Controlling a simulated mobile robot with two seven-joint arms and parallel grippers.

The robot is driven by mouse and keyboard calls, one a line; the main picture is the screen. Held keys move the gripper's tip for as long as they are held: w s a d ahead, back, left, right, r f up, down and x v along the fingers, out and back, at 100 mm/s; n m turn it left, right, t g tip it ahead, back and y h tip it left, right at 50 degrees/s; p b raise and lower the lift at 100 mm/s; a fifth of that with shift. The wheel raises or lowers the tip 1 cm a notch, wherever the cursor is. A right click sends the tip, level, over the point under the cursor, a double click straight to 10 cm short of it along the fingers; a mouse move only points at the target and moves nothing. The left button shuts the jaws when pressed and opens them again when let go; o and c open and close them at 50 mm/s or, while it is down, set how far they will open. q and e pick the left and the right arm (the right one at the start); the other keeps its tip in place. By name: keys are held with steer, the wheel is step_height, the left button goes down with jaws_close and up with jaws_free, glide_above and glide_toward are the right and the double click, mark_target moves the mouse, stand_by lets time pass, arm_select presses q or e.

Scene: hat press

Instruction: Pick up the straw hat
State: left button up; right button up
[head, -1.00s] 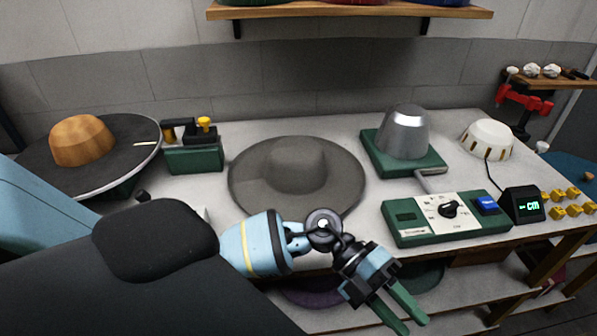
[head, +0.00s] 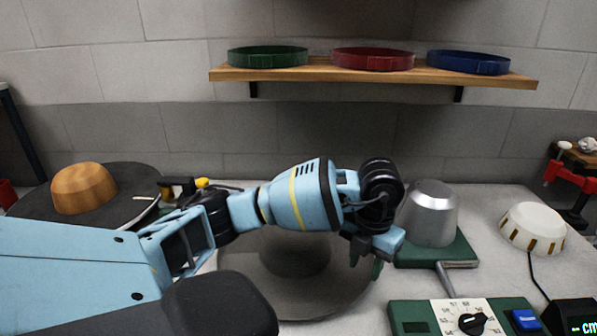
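I see no hat that is plainly straw. A grey wide-brimmed hat (head: 290,285) lies on the table in the middle of the head view, crown up, partly hidden behind my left arm. My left gripper (head: 374,262) points down above the right edge of its brim. A dark green fingertip shows, but the gap between the fingers is hidden, and I see nothing held. I cannot tell whether it touches the brim. My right gripper is not in view.
A wooden crown block (head: 84,188) sits on a dark disc at the left. A metal dome (head: 430,213) on a green base and a white ribbed dome (head: 533,227) stand right. A dial box (head: 410,318) is in front. A shelf (head: 300,74) with coloured bands hangs above.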

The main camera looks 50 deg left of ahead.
mark_target(361, 289)
arm_select(q)
steer(key=shift+f, duration=1.45)
step_height(361, 289, down, 4)
steer(key=shift+f, duration=0.1)
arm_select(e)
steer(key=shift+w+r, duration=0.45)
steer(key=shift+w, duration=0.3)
arm_select(q)
steer(key=shift+w, duration=0.1)
jaws_close()
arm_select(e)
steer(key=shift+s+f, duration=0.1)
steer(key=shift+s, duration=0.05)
